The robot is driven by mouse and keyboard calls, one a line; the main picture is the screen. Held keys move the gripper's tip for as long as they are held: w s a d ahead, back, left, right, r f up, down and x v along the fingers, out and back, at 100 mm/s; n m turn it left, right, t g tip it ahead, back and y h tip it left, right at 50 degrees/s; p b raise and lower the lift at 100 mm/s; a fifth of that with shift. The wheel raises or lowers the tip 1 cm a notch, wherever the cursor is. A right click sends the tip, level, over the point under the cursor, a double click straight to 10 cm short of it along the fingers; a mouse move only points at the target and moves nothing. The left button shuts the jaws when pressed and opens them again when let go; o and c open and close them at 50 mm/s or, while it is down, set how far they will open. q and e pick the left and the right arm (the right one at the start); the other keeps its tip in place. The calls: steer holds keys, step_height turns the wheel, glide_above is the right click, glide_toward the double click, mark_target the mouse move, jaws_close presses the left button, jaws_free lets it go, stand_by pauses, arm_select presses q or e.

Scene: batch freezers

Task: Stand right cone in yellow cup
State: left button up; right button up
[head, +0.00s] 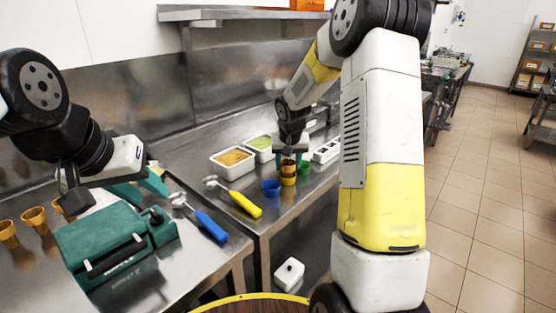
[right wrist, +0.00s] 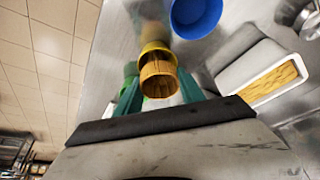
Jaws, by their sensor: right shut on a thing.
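My right gripper (head: 289,150) is shut on a brown waffle cone (right wrist: 159,80), with its teal fingers on either side of it. The cone stands over the yellow cup (head: 288,180), whose rim shows just behind the cone in the right wrist view (right wrist: 155,48). The cone's lower end is hidden, so how deep it sits in the cup is unclear. The blue cup (head: 270,187) and green cup (head: 304,168) stand on either side of the yellow cup. My left gripper (head: 142,187) hangs above the left table, its teal fingers apart and seemingly empty.
Several other cones (head: 36,219) stand at the left. A teal case (head: 115,247) lies below my left gripper. Blue (head: 211,226) and yellow (head: 244,204) handled scoops lie near the front edges. White tubs (head: 232,163) stand behind the cups.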

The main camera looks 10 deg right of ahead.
steer(key=shift+f, duration=0.3)
steer(key=o, duration=1.3)
steer(key=shift+r, duration=0.1)
steer(key=shift+r, duration=0.4)
steer(key=d+v, duration=0.1)
steer(key=v, duration=1)
steer(key=s+a+r+y, duration=0.1)
steer(key=s+r, duration=0.1)
steer(key=s, duration=0.7)
steer(key=s+a+r+n+t+y, duration=0.1)
steer(key=s+a+r, duration=0.1)
steer(key=s, duration=0.8)
steer(key=s+a+r+n, duration=0.1)
steer(key=s+a+r, duration=0.1)
steer(key=s, duration=0.8)
steer(key=shift+r+t+y, duration=0.4)
steer(key=shift+r, duration=0.05)
